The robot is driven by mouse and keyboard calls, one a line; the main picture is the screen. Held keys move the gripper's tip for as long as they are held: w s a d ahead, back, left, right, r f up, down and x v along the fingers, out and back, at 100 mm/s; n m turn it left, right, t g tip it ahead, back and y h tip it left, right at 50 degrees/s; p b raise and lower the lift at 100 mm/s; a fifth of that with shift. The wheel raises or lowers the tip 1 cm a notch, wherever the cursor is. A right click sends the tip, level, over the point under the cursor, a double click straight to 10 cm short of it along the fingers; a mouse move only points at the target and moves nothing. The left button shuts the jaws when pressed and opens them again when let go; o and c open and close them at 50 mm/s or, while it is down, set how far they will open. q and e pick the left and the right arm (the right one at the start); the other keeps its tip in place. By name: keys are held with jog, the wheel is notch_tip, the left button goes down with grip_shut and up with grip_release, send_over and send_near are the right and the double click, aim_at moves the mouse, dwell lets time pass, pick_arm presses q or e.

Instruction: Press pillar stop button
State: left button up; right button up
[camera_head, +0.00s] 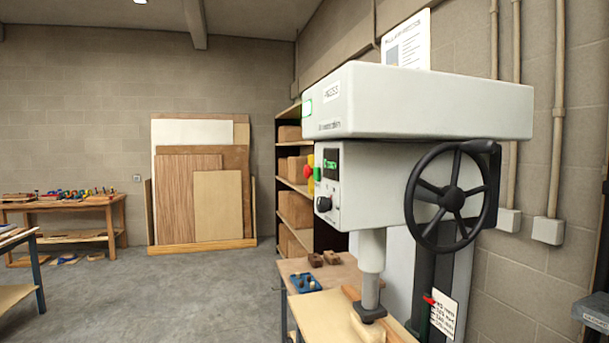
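A grey pillar machine (395,182) like a drill press stands in the right half of the head view. On the left side of its head is a red button (308,172), seen from the side, with a yellow part (311,187) behind it. A green button (317,174) sits just to the right of the red one. The front panel also has a small lit green display (330,164) and a black knob (323,204). Neither of my grippers shows in this view.
A large black handwheel (451,197) juts from the machine's right side. A low wooden bench (335,274) with a blue tray (304,283) stands by its base. Shelves (292,185) are behind. The concrete floor (180,300) to the left is open.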

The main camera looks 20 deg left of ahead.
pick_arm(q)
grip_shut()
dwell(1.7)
